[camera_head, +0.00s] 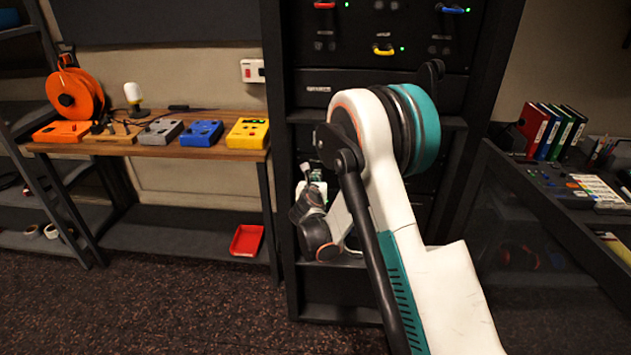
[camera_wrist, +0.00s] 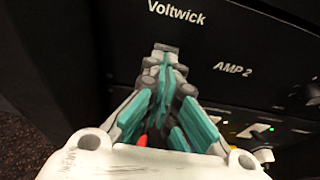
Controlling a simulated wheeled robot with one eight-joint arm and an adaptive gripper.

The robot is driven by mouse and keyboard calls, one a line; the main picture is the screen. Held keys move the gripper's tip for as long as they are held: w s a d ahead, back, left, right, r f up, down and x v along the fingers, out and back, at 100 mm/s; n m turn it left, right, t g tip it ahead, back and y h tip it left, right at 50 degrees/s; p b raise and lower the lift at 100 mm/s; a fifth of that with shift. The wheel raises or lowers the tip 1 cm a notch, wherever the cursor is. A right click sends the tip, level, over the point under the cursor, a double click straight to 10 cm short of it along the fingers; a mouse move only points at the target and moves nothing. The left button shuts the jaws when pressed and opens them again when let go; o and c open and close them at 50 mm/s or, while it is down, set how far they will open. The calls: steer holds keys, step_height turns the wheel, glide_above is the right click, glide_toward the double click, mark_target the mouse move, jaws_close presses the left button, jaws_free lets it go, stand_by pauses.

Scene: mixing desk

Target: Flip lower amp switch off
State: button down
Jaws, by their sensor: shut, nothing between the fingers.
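The black front of an amp (camera_wrist: 215,45) fills much of the wrist view, lettered "Voltwick" and "AMP 2". My gripper (camera_wrist: 166,52) is shut and empty, with its teal-sided fingers in front of that panel. I cannot tell whether the fingertips touch it. A small red part (camera_wrist: 143,141) shows beside the fingers; I cannot tell whether it is the switch. A green light (camera_wrist: 271,129) is lit on the panel at the right. In the head view my arm hides most of the lower rack, and the switch cannot be made out.
The dark rack (camera_head: 277,130) stands in the middle, with red, blue and yellow-handled cables plugged in above. A wooden bench (camera_head: 190,150) with several pedals is at its left. A desk (camera_head: 535,175) with binders is at its right. A red tray (camera_head: 246,241) lies low beside the rack.

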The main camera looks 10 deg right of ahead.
steer(key=shift+r+p, duration=0.35)
steer(key=shift+r, duration=0.45)
